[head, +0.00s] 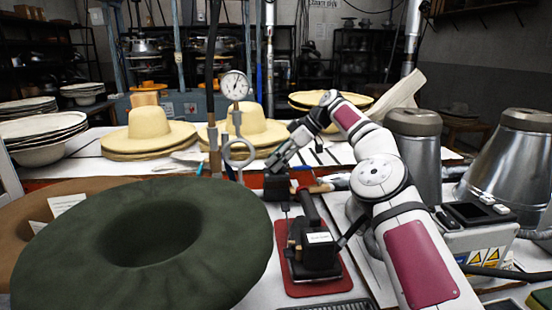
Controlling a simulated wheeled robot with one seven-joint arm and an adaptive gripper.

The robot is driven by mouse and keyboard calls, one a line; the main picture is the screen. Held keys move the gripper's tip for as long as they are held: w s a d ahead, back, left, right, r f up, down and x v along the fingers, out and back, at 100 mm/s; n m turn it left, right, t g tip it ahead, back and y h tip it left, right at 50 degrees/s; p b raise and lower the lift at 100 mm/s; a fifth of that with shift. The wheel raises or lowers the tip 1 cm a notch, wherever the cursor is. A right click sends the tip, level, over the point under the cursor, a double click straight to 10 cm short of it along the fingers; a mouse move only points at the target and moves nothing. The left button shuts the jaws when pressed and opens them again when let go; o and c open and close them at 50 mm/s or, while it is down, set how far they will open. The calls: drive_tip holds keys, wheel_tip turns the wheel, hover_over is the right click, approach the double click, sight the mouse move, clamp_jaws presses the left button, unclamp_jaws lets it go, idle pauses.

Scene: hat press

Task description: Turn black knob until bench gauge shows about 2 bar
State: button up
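The bench gauge (235,85) is a round white dial on a thin upright pipe behind the green hat. Its needle shows, but it is too small to read in bar. My gripper (273,165) is dark and reaches left and down, right of the pipe and below the dial. It appears a little to the right of a grey ring (240,152) on the pipe. I cannot tell whether its fingers are open or shut, or whether they touch anything. I cannot make out the black knob for certain.
A large dark green felt hat (145,245) fills the front left. A black iron (313,250) stands on a red pad (297,282) in front. Straw hats (150,128) sit behind the pipe. Metal cylinders (414,150) and a control box (480,235) stand at right.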

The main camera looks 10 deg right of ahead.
drive_tip(key=shift+r+m+t+p, duration=0.1)
drive_tip(key=shift+m+t+p, duration=0.45)
drive_tip(key=shift+m, duration=0.25)
drive_tip(key=m+t+h+p, duration=0.1)
drive_tip(key=m+t+p, duration=0.1)
drive_tip(key=m, duration=0.1)
drive_tip(key=shift+s+r, duration=0.1)
drive_tip(key=m+t+h+p, duration=0.1)
drive_tip(key=m+p, duration=0.1)
drive_tip(key=m+t+h+p, duration=0.2)
drive_tip(key=p, duration=0.1)
drive_tip(key=shift+a+m+p, duration=0.1)
drive_tip(key=shift+m+p, duration=0.25)
drive_tip(key=shift+m, duration=0.05)
drive_tip(key=shift+m+t+h+p, duration=0.45)
drive_tip(key=shift+m+h, duration=0.75)
drive_tip(key=shift+m, duration=0.5)
drive_tip(key=shift+f+m+h+b, duration=0.2)
drive_tip(key=shift+m+h+b, duration=0.8)
drive_tip(key=shift+m, duration=0.3)
drive_tip(key=s+d+r+h+p, duration=0.1)
drive_tip(key=s+d+r, duration=0.3)
drive_tip(key=s+r, duration=0.5)
drive_tip(key=s+d+r+g+h+p, duration=0.1)
drive_tip(key=s+d+r, duration=0.3)
drive_tip(key=s+r, duration=0.6)
drive_tip(key=shift+s+r+m+p, duration=0.35)
drive_tip(key=shift+s+p, duration=0.55)
drive_tip(key=shift+s, duration=3.35)
